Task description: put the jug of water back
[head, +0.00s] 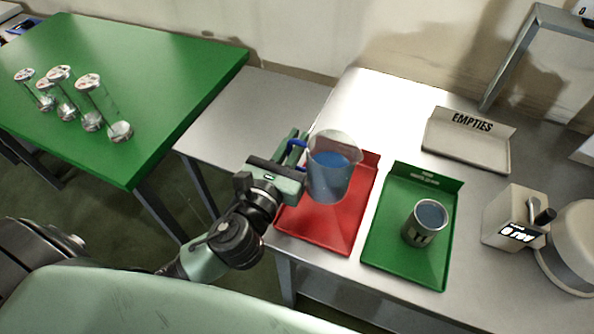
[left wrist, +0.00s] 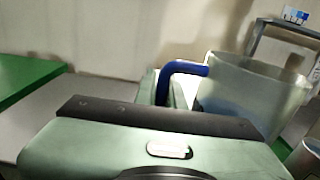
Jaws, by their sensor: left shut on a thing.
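A clear jug of water (head: 333,172) with a blue handle is over the red tray (head: 322,236) on the metal bench. My left gripper (head: 296,150) is shut on the jug's blue handle, at the jug's left side. In the left wrist view the jug (left wrist: 245,92) stands upright to the right, with its blue handle (left wrist: 184,68) running in between the fingers of my gripper (left wrist: 172,92). I cannot tell whether the jug's base touches the red tray. My right gripper is not in view.
A green tray (head: 397,256) right of the red one holds a metal can (head: 425,222) of blue liquid. An EMPTIES tray (head: 460,150) lies behind. A device (head: 515,217) stands at the right. A green table (head: 150,70) with several glass cylinders is at the left.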

